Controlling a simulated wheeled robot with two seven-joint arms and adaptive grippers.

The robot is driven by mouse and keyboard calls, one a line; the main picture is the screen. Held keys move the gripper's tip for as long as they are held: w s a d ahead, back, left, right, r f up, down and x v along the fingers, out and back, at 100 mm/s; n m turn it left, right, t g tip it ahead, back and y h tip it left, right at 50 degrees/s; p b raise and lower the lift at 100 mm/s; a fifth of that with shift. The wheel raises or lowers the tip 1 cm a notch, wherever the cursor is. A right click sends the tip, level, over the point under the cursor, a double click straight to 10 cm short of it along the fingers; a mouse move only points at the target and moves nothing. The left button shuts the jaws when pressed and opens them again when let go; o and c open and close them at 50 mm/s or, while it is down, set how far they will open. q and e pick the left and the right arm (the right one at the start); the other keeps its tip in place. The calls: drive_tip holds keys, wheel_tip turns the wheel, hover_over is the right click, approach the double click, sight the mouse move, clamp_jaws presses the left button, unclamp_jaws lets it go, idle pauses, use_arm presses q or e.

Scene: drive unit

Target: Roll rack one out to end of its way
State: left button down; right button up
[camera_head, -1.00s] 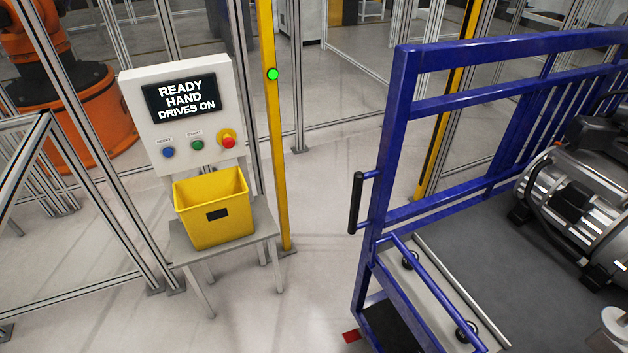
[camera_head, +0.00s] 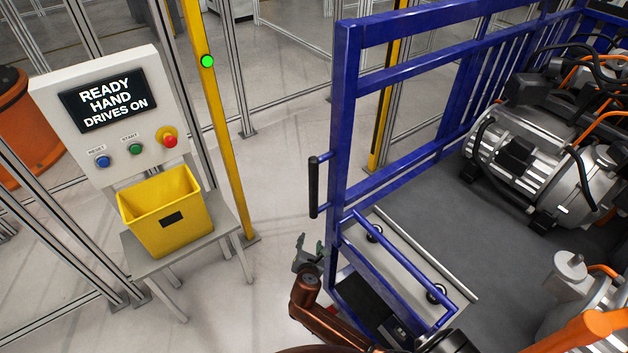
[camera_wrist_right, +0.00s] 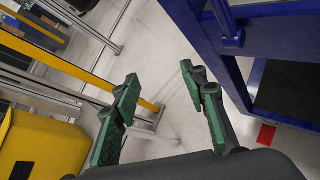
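The blue rack (camera_head: 345,100) stands right of centre in the head view, with upright bars and a grey deck (camera_head: 425,215). I cannot read a number on it. A black vertical handle (camera_head: 314,187) sits on its near left post. My right gripper (camera_head: 308,246) is open and empty, below the handle and left of the rack's lower frame, apart from the handle. In the right wrist view the two green fingers (camera_wrist_right: 160,76) are spread with floor between them; the rack's blue frame (camera_wrist_right: 215,45) is on the right. My left gripper is not in view.
A control panel (camera_head: 95,110) reads "READY HAND DRIVES ON". A yellow bin (camera_head: 165,215) stands on a small table at left. A yellow post (camera_head: 220,130) with a green light stands behind it. Motors (camera_head: 540,160) sit on the deck. Floor between table and rack is clear.

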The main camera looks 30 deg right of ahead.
wheel_tip(320, 180, up, 16)
drive_tip(key=n+t+h, duration=0.2)
drive_tip(key=h, duration=0.1)
drive_tip(key=n+t+h, duration=0.1)
drive_tip(key=n, duration=0.1)
approach(313, 183)
drive_tip(key=w+d+f, duration=0.2)
drive_tip(key=w, duration=0.1)
drive_tip(key=shift+t+h, duration=0.3)
drive_tip(key=x, duration=0.4)
drive_tip(key=r+x, duration=0.1)
drive_tip(key=x, duration=0.1)
drive_tip(key=shift+w+d+r, duration=0.1)
drive_tip(key=shift+w+d, duration=0.05)
drive_tip(key=shift+d, duration=0.15)
drive_tip(key=shift+w+d, duration=0.4)
drive_tip(key=shift+w, duration=0.1)
drive_tip(key=shift+c, duration=0.5)
clamp_jaws()
